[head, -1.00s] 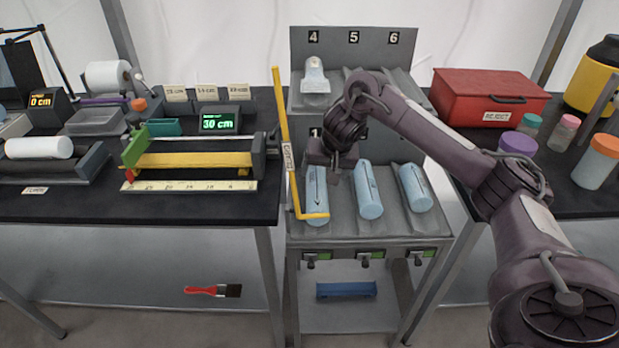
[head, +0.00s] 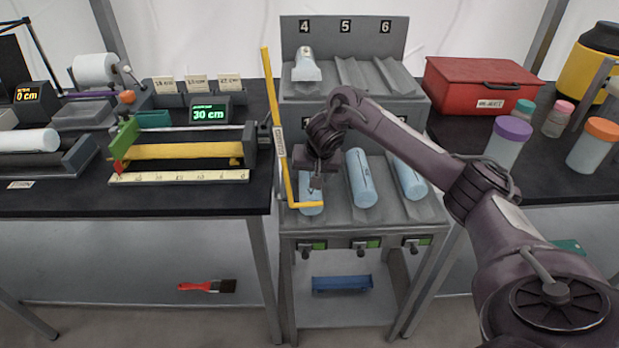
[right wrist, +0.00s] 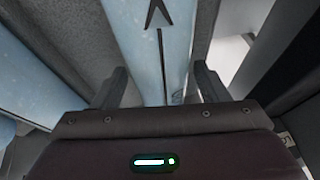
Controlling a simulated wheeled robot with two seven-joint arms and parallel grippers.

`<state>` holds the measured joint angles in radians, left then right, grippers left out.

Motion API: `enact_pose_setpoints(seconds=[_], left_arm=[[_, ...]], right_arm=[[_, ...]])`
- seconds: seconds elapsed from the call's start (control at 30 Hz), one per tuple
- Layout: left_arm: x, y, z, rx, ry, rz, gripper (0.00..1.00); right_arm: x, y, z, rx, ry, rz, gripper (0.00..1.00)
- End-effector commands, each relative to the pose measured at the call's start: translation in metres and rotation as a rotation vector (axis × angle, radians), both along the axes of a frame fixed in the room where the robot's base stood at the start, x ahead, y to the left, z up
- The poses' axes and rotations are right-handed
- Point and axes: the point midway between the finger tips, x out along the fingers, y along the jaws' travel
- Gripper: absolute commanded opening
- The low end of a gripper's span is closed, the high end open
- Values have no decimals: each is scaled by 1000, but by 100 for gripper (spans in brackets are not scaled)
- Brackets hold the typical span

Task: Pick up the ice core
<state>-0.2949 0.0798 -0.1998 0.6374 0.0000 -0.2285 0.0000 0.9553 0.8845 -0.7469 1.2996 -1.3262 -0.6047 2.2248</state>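Three pale blue ice cores lie in the lower slots of the grey rack (head: 430,210). The left ice core (head: 311,208) is partly hidden by my right gripper (head: 316,187). The middle ice core (head: 362,178) and the right ice core (head: 409,180) lie in plain view. In the right wrist view my right gripper (right wrist: 160,82) is open, with one finger on each side of an ice core (right wrist: 155,45) marked with a dark arrow. I cannot tell whether the fingers touch it. My left gripper is not in view.
A yellow angled bar (head: 274,120) stands at the rack's left edge, its foot crossing before the left core. A short white piece (head: 306,65) sits in slot 4; slots 5 and 6 are empty. A red box (head: 480,85) stands on the right table.

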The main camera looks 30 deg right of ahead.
Motion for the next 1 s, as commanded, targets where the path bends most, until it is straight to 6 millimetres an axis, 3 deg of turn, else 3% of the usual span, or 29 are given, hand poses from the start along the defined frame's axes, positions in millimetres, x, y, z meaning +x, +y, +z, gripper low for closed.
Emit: enact_pose_setpoints(seconds=[0.07,0.4,0.77,1.0], left_arm=[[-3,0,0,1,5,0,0],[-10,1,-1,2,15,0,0],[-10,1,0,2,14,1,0],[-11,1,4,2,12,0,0]], right_arm=[[0,0,0,0,0,0,57],[0,0,0,0,0,0,12],[1,0,7,2,-6,-1,12],[2,0,36,2,-8,0,12]])
